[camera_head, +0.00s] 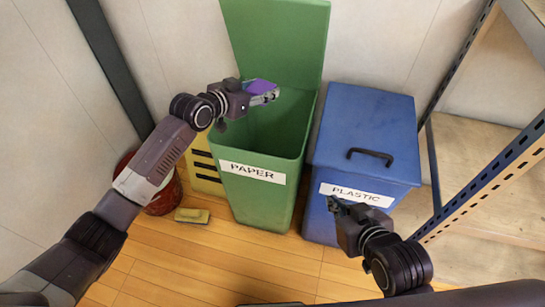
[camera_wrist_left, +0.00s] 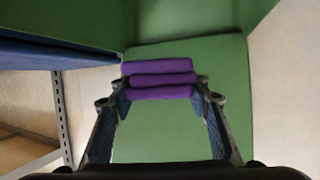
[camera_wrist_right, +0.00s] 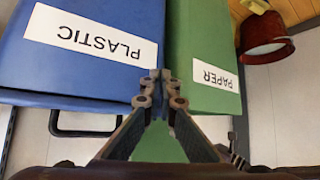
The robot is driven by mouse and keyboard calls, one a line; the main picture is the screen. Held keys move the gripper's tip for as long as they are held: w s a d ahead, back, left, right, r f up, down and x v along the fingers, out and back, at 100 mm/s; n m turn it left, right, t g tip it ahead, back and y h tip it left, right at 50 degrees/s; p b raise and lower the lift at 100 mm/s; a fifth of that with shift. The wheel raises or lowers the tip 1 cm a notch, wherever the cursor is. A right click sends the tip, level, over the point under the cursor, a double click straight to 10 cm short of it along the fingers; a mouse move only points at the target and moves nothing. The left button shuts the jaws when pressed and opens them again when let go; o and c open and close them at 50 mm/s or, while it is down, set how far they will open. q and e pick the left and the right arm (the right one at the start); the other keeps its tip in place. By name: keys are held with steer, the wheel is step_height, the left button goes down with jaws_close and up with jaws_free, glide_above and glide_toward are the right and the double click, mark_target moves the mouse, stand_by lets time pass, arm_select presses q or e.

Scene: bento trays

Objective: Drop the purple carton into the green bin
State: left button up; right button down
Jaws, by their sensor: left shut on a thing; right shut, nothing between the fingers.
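The purple carton (camera_head: 261,87) is held in my left gripper (camera_head: 264,93) above the open top of the green bin (camera_head: 262,195). In the left wrist view the carton (camera_wrist_left: 160,79) shows as several purple ridges between the two fingers, with the green raised lid (camera_wrist_left: 185,135) behind it. The bin has a white label reading PAPER, and its lid stands up at the back. My right gripper (camera_head: 335,203) is shut and empty in front of the blue bin. The right wrist view shows its fingertips (camera_wrist_right: 160,88) together.
A blue bin (camera_head: 362,135) labelled PLASTIC, lid closed, stands right of the green bin. A red bucket (camera_head: 163,197), a yellow container (camera_head: 205,172) and a yellow block (camera_head: 191,215) are at the left. Shelving (camera_head: 490,170) stands at the right.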

arm_select(q)
steer(key=shift+f, duration=0.3)
arm_select(e)
steer(key=shift+w+a+r+t, duration=0.3)
steer(key=shift+w+r+t, duration=0.15)
steer(key=shift+w+r, duration=0.25)
steer(key=shift+w+a+r+t, duration=0.25)
steer(key=shift+w+r+t, duration=0.2)
steer(key=shift+w+r, duration=0.15)
arm_select(q)
steer(key=o, duration=1)
steer(key=shift+s+a, duration=0.1)
steer(key=v, duration=1.1)
steer(key=shift+s+a+r, duration=0.15)
steer(key=shift+s+a, duration=0.1)
arm_select(e)
steer(key=shift+s, duration=0.1)
